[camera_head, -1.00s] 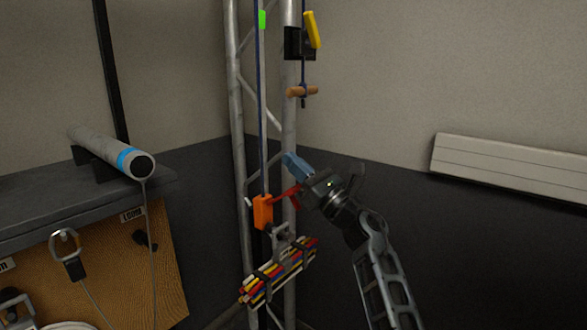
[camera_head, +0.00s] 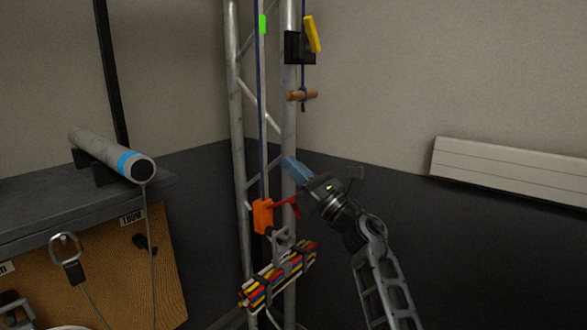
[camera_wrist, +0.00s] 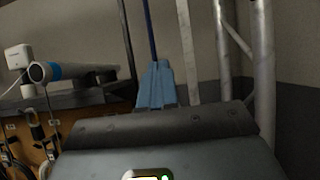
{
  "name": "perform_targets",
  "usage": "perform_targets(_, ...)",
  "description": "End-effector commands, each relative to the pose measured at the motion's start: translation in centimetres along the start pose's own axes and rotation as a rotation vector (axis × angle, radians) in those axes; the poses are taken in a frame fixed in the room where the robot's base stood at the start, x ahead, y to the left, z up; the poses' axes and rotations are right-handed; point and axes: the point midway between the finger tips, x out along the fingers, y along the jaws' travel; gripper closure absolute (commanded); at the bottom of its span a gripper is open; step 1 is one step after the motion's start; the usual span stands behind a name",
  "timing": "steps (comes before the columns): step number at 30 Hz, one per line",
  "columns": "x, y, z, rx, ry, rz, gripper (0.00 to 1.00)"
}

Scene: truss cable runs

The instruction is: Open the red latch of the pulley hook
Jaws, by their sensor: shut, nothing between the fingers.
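The orange pulley hook body (camera_head: 263,216) hangs on a dark blue rope in front of the metal truss. Its red latch (camera_head: 289,206) sticks out to the right, with its outer end bent downward. The grey hook (camera_head: 281,238) is below the body, just above a strapped bundle of coloured cables (camera_head: 279,274). My gripper (camera_head: 292,168) is above the latch, apart from it in the picture, with its blue fingers pointing up and left. The fingers also show in the wrist view (camera_wrist: 156,86), closed together and empty. The latch and hook are not seen in the wrist view.
The truss (camera_head: 289,130) stands close behind the rope and my fingers. A shelf (camera_head: 60,205) with a grey cylinder (camera_head: 108,153) is at the left. A wooden toggle (camera_head: 302,96) and a black block (camera_head: 298,46) are higher up. The right side is clear before the wall.

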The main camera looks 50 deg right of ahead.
Motion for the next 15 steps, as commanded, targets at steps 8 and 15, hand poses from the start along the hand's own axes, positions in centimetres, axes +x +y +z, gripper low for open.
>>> perform_targets(8,-1.2,-0.1,-0.2,0.0,0.0,-0.002,1.0)
perform_targets(15,-5.1,-0.1,-0.3,-0.002,0.001,-0.002,1.0)
